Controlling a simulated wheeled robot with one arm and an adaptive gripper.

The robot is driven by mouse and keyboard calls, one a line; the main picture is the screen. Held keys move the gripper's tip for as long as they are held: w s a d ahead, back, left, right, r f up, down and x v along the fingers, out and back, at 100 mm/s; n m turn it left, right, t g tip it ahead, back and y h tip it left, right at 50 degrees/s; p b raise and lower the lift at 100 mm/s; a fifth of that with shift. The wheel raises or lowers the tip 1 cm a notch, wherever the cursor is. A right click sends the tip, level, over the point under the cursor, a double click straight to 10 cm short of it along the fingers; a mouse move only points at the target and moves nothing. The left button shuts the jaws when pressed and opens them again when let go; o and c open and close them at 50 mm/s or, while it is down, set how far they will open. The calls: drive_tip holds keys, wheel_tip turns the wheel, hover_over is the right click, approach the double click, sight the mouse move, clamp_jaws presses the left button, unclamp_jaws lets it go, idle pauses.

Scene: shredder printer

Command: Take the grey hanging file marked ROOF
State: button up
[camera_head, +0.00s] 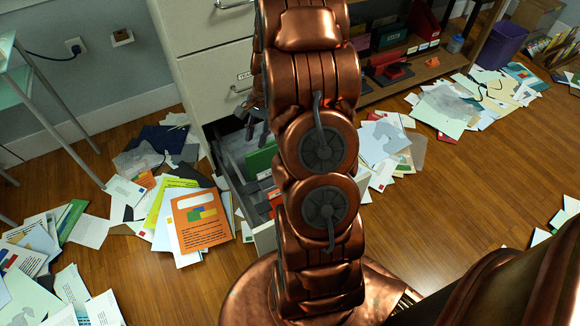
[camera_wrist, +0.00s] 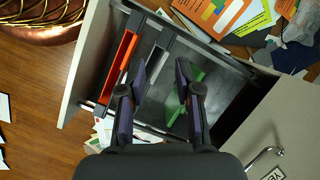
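The open bottom drawer (camera_head: 265,238) of a pale filing cabinet holds hanging files. In the wrist view the drawer (camera_wrist: 88,70) shows an orange-red file (camera_wrist: 118,65) on the left, a thin grey file edge (camera_wrist: 153,62) near the left finger, and a green file (camera_wrist: 196,76) by the right finger. The green file also shows in the head view (camera_head: 262,160). No ROOF marking is readable. My gripper (camera_wrist: 160,72) is open above the drawer, its two dark fingers apart with nothing visibly held. In the head view my arm hides much of the drawer.
Loose papers and folders (camera_head: 195,225) cover the floor left of the drawer, and more papers (camera_head: 385,140) lie to the right. A glass-shelved metal stand (camera_head: 55,110) is at left. A low shelf (camera_head: 410,70) and purple bin (camera_head: 497,45) stand behind right.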

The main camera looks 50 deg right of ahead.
drive_tip(key=d+f+m+b, duration=0.2)
drive_tip(key=d+f+b, duration=0.1)
drive_tip(key=f, duration=0.4)
drive_tip(key=d+f+m+t+b, duration=0.1)
drive_tip(key=d+f+m+b, duration=0.1)
drive_tip(key=d+f, duration=0.3)
drive_tip(key=s+d+f+m+b, duration=0.1)
drive_tip(key=d+f+m+b, duration=0.1)
drive_tip(key=f, duration=0.8)
drive_tip(key=shift+s+d+f+y+b, duration=0.1)
drive_tip(key=shift+d+y+b, duration=0.2)
drive_tip(key=shift+d+b, duration=0.8)
drive_tip(key=shift+d+b+x, duration=0.2)
drive_tip(key=shift+b+x, duration=0.35)
drive_tip(key=shift+x, duration=1.35)
drive_tip(key=shift+d+b+x, duration=0.15)
drive_tip(key=shift+b+x, duration=0.4)
drive_tip(key=shift+x, duration=1.3)
drive_tip(key=shift+f, duration=0.1)
clamp_jaws()
drive_tip(key=shift+r+p, duration=0.9)
drive_tip(key=shift+r, duration=0.15)
